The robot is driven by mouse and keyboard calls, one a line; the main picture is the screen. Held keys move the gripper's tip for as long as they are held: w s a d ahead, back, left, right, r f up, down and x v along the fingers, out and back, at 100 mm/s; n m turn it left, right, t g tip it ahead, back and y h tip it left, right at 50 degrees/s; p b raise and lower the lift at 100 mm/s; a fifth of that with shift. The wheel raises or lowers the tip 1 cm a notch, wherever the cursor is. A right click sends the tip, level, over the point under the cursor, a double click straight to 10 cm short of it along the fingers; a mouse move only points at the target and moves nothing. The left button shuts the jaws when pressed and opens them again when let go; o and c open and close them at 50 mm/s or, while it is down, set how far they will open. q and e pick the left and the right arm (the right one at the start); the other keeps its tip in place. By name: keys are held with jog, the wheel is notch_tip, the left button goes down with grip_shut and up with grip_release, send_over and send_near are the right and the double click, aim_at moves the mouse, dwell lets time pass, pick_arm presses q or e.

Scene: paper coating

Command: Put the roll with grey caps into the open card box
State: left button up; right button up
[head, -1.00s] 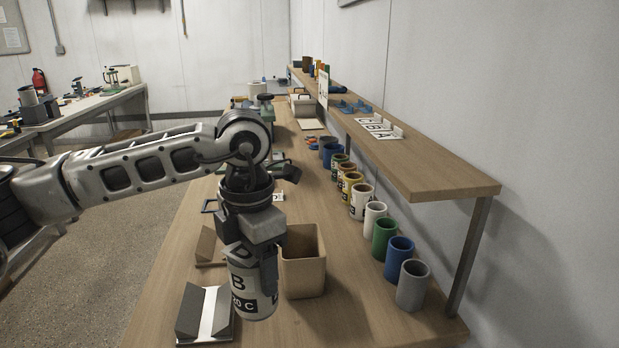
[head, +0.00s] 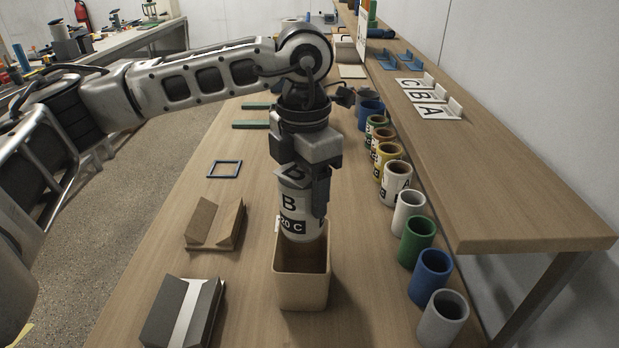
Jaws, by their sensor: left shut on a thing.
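My left gripper (head: 304,188) points down and is shut on a white roll (head: 297,222) with black "B" and "20 C" marks. The roll hangs upright; its upper end is partly hidden by the gripper, and I cannot make out its cap colour clearly. The open card box (head: 302,291) is tan and stands on the bench below the roll. The roll's lower end overlaps the back of the box's opening; I cannot tell whether it is above the rim or just inside. The box interior in front of the roll looks empty. My right gripper is not in view.
A row of coloured cylinders, including white (head: 408,214), green (head: 416,242), blue (head: 430,277) and grey (head: 442,319), stands right of the box. A raised shelf (head: 520,215) is beyond them.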

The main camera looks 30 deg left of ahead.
pick_arm(q)
jog(key=shift+s, duration=0.1)
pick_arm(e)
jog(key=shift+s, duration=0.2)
